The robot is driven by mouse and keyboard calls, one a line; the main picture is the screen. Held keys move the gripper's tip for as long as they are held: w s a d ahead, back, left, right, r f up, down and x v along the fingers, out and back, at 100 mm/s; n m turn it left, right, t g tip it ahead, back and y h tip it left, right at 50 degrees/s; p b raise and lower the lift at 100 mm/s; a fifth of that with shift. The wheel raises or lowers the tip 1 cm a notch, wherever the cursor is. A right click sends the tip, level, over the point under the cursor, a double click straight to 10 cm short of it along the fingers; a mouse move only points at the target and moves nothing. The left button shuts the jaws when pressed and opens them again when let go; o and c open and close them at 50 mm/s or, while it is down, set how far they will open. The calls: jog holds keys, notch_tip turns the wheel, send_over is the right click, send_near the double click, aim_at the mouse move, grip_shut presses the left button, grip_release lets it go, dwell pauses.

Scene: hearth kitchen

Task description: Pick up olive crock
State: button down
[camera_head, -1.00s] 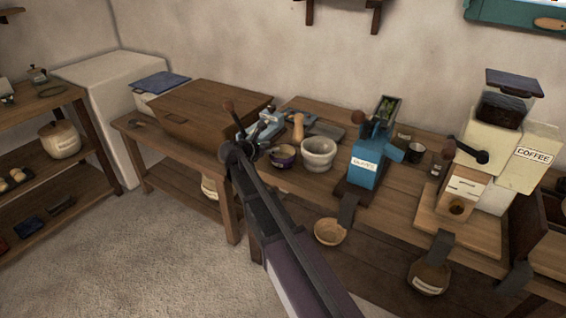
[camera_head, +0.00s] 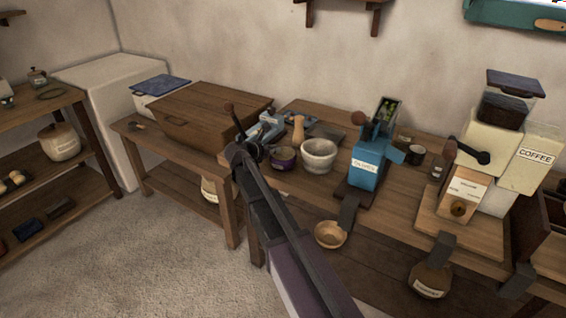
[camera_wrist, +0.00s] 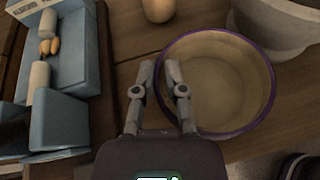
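A small round crock with a purple rim (camera_head: 283,158) stands on the wooden counter, left of the stone mortar; any label on it is unreadable, so I cannot confirm it is the olive crock. In the wrist view the crock (camera_wrist: 228,85) is seen from above, with a pale, apparently empty inside. My gripper (camera_wrist: 158,68) is partly open, with a narrow gap between its fingertips. The fingers overlap the crock's left rim, one outside and one over the inside. No firm contact shows. In the head view my arm partly hides the gripper.
A grey mortar (camera_head: 319,156) stands close to the crock's right, and a blue tool (camera_wrist: 65,75) lies to its left. A blue olive machine (camera_head: 367,165) and a coffee grinder (camera_head: 482,150) stand farther right. A wooden chest (camera_head: 205,110) is at left.

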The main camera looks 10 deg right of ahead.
jog(key=shift+r, duration=0.15)
dwell(0.4)
notch_tip(320, 180, up, 3)
jog(key=p, duration=0.3)
jog(key=shift+r+p, duration=0.2)
jog(key=shift+p, duration=0.15)
jog(key=s+r+p, duration=0.1)
jog(key=s, duration=1.5)
jog(key=shift+r, duration=0.2)
jog(key=shift+a, duration=0.15)
